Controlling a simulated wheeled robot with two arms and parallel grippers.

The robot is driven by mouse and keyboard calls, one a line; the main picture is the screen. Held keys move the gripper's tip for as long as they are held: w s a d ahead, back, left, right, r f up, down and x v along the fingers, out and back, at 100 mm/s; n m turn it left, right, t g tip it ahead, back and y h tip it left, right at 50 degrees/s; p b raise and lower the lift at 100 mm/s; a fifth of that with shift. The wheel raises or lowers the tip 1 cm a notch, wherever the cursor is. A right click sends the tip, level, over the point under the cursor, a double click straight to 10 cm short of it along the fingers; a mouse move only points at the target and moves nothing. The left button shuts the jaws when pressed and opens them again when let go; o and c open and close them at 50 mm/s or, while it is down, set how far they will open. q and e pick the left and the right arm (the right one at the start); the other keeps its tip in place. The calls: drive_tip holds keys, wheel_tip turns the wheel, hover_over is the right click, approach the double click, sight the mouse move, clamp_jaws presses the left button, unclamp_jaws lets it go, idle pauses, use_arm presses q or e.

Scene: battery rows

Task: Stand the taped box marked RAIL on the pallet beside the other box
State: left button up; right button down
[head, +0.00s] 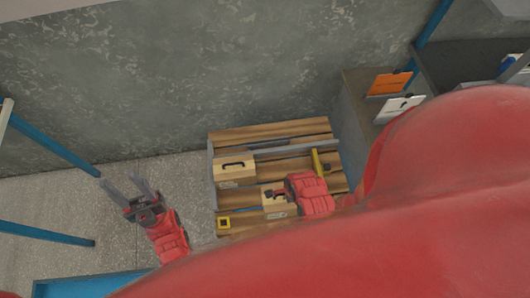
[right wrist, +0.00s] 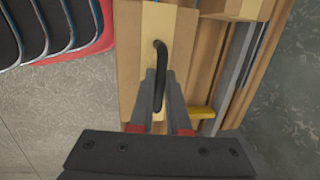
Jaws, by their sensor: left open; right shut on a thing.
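A tan taped box (head: 276,208) with a dark handle is over the front right of the wooden pallet (head: 318,126). My right gripper (head: 277,194) is shut on its black handle (right wrist: 160,62), seen from above in the right wrist view. Whether this box touches the slats is unclear. The other box (head: 235,173), tan with a black handle, stands on the pallet to the left and further back. Its edge shows in the right wrist view (right wrist: 236,8). The print on both boxes is too small to read. My left gripper (head: 125,184) is open and empty, left of the pallet.
A grey cabinet (head: 360,115) with orange and white cards stands right. A concrete wall is behind.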

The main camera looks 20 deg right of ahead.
drive_tip(key=shift+w+f, duration=0.2)
drive_tip(key=shift+w, duration=0.15)
drive_tip(key=w+d+f+b, duration=0.2)
drive_tip(key=w+b, duration=0.2)
drive_tip(key=w, duration=0.3)
drive_tip(key=w+d+f+b, duration=0.2)
drive_tip(key=w+b, duration=0.1)
drive_tip(key=w, duration=0.4)
drive_tip(key=shift+w+d+f+b, duration=0.25)
drive_tip(key=shift+w+f+b, duration=0.1)
drive_tip(key=shift+w+b, duration=0.05)
drive_tip(key=c, duration=0.9)
unclamp_jaws()
